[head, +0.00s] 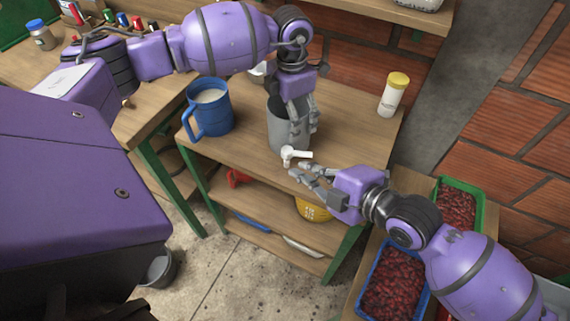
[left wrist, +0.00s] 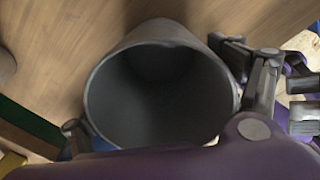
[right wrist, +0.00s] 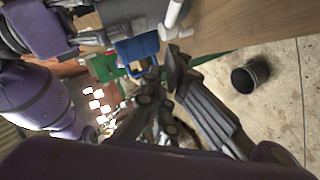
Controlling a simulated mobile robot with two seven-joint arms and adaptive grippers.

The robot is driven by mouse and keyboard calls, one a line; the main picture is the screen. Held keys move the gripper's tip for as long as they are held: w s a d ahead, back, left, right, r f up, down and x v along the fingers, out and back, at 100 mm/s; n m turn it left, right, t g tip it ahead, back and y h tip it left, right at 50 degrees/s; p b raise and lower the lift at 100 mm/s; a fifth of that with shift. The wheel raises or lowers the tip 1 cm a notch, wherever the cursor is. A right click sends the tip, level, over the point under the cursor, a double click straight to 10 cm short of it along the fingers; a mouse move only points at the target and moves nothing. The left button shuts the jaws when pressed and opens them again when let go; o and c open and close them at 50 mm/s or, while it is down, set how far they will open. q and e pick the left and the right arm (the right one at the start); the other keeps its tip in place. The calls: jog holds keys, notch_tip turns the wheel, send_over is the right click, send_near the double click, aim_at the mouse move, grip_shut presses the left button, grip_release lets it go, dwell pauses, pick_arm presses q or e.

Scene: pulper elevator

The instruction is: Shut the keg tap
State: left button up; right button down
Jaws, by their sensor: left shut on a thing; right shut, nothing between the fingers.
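The keg is a grey, open-topped cylinder (head: 285,135) standing on the wooden shelf table in the head view. Its white tap (head: 294,155) sticks out low on its front, with a handle pointing right. The tap also shows at the top of the right wrist view (right wrist: 174,20). My left gripper (head: 303,125) is shut on the keg's wall from the right side. In the left wrist view the keg (left wrist: 160,95) looks empty and sits between the fingers. My right gripper (head: 300,174) is shut and empty, just below and right of the tap; I cannot tell whether it touches it.
A blue jug (head: 209,108) stands left of the keg. A white bottle with a yellow lid (head: 394,94) stands at the back right. Crates of red berries (head: 394,285) sit at the lower right. A dark bucket (head: 158,268) is on the floor.

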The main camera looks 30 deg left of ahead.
aim_at(292, 152)
jog(key=w+a+f, duration=0.2)
jog(key=shift+w+a+f, duration=0.1)
jog(key=shift+w+a, duration=0.2)
jog(key=shift+a, duration=0.05)
jog(key=shift+w+a+f, duration=0.2)
jog(key=shift+w+f, duration=0.25)
jog(key=shift+w, duration=0.1)
jog(key=shift+w+f, duration=0.25)
jog(key=shift+w, duration=0.3)
jog(key=shift+s, duration=0.1)
